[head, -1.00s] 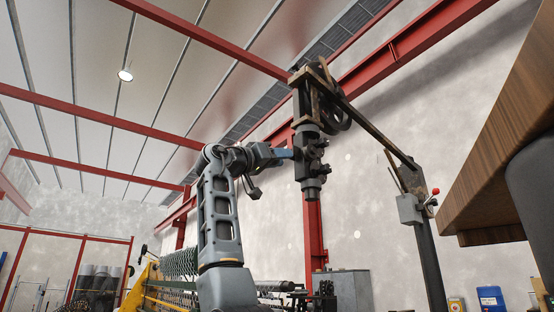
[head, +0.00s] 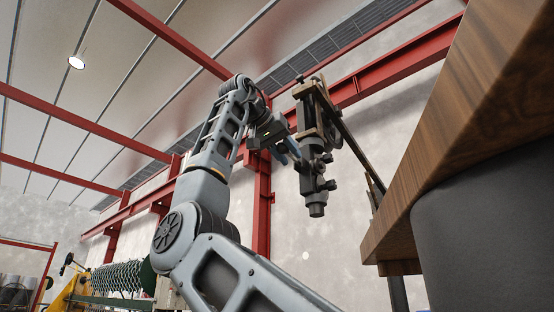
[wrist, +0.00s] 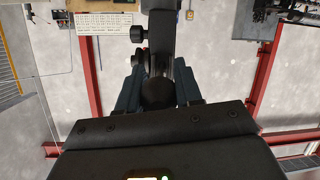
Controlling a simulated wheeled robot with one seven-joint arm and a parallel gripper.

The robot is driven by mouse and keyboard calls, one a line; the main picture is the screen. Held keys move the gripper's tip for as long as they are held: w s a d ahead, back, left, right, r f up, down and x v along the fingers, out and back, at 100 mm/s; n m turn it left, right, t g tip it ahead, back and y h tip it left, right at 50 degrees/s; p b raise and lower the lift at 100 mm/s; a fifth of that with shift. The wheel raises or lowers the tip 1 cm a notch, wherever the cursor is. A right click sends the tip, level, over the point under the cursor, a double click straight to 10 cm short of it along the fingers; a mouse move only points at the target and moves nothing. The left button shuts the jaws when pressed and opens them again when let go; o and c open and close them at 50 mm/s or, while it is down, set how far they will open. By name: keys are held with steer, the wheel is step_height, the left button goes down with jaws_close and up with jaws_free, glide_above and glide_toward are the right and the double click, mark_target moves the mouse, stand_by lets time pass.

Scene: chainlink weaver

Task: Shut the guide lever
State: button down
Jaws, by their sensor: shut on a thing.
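A dark machine head (head: 312,150) with several side knobs hangs upright from an overhead arm in the head view. My gripper (head: 290,149) reaches its left side with blue-grey fingers. In the wrist view my gripper (wrist: 158,92) has its two fingers closed around a dark rounded part (wrist: 158,96), which I take to be the guide lever. A dark upright bar (wrist: 161,40) and a small knob (wrist: 137,33) lie just beyond it. The fingertips are partly hidden by the held part, and the lever's exact position cannot be told.
A wooden tabletop edge (head: 440,150) over a dark rounded support (head: 480,235) fills the right of the head view, close by. Red beams (head: 262,205) stand behind. A machine with a chainlink mesh (head: 118,278) is at lower left.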

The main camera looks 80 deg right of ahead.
steer(key=shift+r+y, duration=0.35)
steer(key=shift+y, duration=0.05)
stand_by(0.4)
steer(key=c, duration=0.8)
jaws_free()
steer(key=shift+d, duration=0.1)
steer(key=w+a+r, duration=0.1)
steer(key=w+a, duration=0.2)
steer(key=a, duration=0.4)
steer(key=w+a+r, duration=0.1)
steer(key=w+a, duration=0.3)
steer(key=a, duration=0.3)
steer(key=shift+w+a, duration=0.25)
steer(key=shift+a, duration=0.1)
steer(key=shift+w, duration=0.1)
